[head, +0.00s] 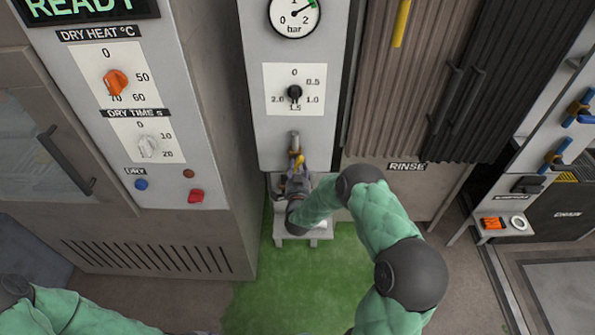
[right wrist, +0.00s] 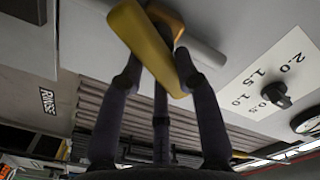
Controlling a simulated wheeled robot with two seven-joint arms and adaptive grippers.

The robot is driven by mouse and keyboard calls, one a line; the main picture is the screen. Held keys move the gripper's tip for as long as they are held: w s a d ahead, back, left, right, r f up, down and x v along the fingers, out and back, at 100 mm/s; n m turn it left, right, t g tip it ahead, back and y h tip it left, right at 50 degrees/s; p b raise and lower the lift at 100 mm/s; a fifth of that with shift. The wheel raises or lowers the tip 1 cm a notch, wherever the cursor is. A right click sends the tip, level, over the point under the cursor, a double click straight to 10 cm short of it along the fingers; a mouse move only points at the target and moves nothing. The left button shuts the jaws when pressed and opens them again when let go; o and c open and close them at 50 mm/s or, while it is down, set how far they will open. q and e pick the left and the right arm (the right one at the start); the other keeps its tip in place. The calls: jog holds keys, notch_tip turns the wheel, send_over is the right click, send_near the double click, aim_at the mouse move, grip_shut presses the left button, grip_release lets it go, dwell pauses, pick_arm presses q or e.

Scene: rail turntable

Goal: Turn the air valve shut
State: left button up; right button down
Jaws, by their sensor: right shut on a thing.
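The air valve has a yellow lever (head: 297,158) on a grey pipe stub (head: 294,140) at the bottom of the white regulator panel (head: 258,128). In the right wrist view the yellow lever (right wrist: 140,36) lies slanted between the dark fingers. My right gripper (head: 297,175) is shut on the lever, just under the panel; it also shows in the right wrist view (right wrist: 162,72). The gripper and wrist hide part of the valve in the head view. My left gripper is out of view; only part of that arm shows at the lower left.
A gauge marked bar (head: 294,14) and a black pressure knob (head: 294,93) sit above the valve. A dryer cabinet (head: 219,120) stands on the left. Ribbed dark panels (head: 398,90) are on the right. A small white stand (head: 318,232) is below, on green flooring (head: 275,290).

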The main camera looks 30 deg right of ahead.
jog(key=m+b, duration=0.1)
jog(key=m, duration=0.1)
jog(key=m+b, duration=0.4)
jog(key=shift+d+f+m, duration=0.3)
jog(key=shift+f+m+b, duration=0.15)
jog(key=shift+m+b, duration=1.05)
jog(key=shift+m, duration=0.2)
jog(key=shift+f+m+b, duration=0.1)
jog(key=shift+m+b, duration=1.1)
jog(key=shift+m, duration=0.2)
jog(key=c, duration=0.9)
grip_release()
jog(key=shift+f, duration=0.1)
jog(key=v, duration=1.2)
jog(key=shift+f, duration=0.1)
